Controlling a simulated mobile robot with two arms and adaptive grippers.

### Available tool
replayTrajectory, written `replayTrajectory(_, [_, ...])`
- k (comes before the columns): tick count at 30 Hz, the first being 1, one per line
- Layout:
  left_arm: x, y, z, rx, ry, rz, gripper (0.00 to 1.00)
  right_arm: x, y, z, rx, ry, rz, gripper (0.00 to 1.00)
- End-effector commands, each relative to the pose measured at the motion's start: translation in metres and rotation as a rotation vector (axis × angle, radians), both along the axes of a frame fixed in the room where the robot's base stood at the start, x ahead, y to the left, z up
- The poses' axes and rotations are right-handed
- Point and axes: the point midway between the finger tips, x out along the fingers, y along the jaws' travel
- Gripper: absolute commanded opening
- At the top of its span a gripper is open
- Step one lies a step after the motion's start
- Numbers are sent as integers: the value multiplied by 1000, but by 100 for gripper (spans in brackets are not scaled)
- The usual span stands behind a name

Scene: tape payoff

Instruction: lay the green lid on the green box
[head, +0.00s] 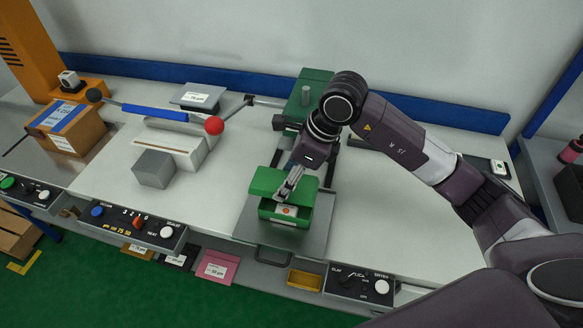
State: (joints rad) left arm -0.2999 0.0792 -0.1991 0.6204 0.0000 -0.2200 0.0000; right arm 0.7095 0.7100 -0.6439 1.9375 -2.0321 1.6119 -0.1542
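The green box (284,215) stands on a grey plate near the front edge of the bench. Its front part is uncovered and shows a pale item with a red mark inside. A green slab that looks like the green lid (264,180) is over or just behind the back of the box; I cannot tell if it rests there or is held. My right gripper (288,189) points down in front of the lid, over the box. Its fingers look close together, but their grip is unclear. My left gripper is not in view.
A green block (316,79) with a grey cylinder stands behind my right arm. To the left are a grey block (154,168), a red ball (214,125) on a rod, and a cardboard box (84,135). Control panels line the front edge. The bench right of the box is clear.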

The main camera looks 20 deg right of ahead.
Motion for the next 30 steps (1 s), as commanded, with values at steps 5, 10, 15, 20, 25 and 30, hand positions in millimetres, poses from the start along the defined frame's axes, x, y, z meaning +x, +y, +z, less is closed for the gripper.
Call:
replayTrajectory(5, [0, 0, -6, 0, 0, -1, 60, 0, 0, -9, 0, 0, 0, 28])
replayTrajectory(10, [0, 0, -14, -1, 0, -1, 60, 0, 0, -24, 1, 0, -1, 28])
replayTrajectory(15, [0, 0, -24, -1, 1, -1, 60, 0, 0, -41, 1, 1, -3, 28])
replayTrajectory(20, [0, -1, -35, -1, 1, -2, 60, 0, -1, -58, -1, 0, -2, 28])
replayTrajectory(25, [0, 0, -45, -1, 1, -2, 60, 1, -1, -66, -1, -1, -3, 28])
replayTrajectory(30, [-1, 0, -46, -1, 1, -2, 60, 1, 0, -67, 0, -1, -3, 28])
